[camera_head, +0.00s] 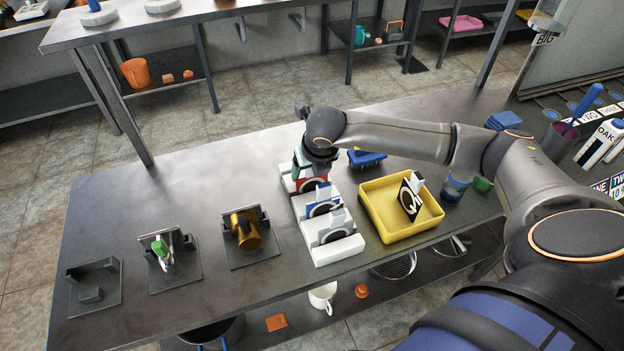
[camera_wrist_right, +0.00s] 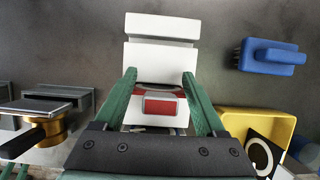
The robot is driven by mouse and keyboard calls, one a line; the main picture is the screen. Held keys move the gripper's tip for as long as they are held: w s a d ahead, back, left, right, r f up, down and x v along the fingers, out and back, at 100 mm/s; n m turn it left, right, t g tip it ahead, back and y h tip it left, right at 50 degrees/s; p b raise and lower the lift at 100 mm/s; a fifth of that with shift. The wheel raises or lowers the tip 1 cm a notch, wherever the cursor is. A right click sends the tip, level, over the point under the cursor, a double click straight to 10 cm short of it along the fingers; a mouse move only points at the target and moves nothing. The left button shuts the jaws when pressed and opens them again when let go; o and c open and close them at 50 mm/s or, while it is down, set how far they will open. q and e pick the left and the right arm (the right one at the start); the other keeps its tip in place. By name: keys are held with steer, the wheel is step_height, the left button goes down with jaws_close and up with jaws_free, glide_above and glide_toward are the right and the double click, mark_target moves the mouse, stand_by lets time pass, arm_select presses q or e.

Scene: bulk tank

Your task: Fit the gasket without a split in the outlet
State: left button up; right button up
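A white rack (camera_head: 333,250) holds upright cards with ring shapes: a red one (camera_head: 309,184), a blue one (camera_head: 322,207) and a white-grey one (camera_head: 337,233). My right gripper (camera_head: 311,172) is low over the rack's far end, at the red card. A brass fitting (camera_head: 243,232), perhaps the outlet, sits in a dark stand left of the rack. My left gripper is not in view.
A yellow tray (camera_head: 372,228) right of the rack holds a black card with a white ring (camera_head: 410,200). A blue object (camera_head: 366,158) lies behind it. Two more dark stands (camera_head: 95,288) (camera_head: 172,272) are at left; one holds a green-and-white item. The back-left bench top is clear.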

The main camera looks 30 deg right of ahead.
jaws_close()
stand_by(0.4)
steer(key=shift+r, duration=0.1)
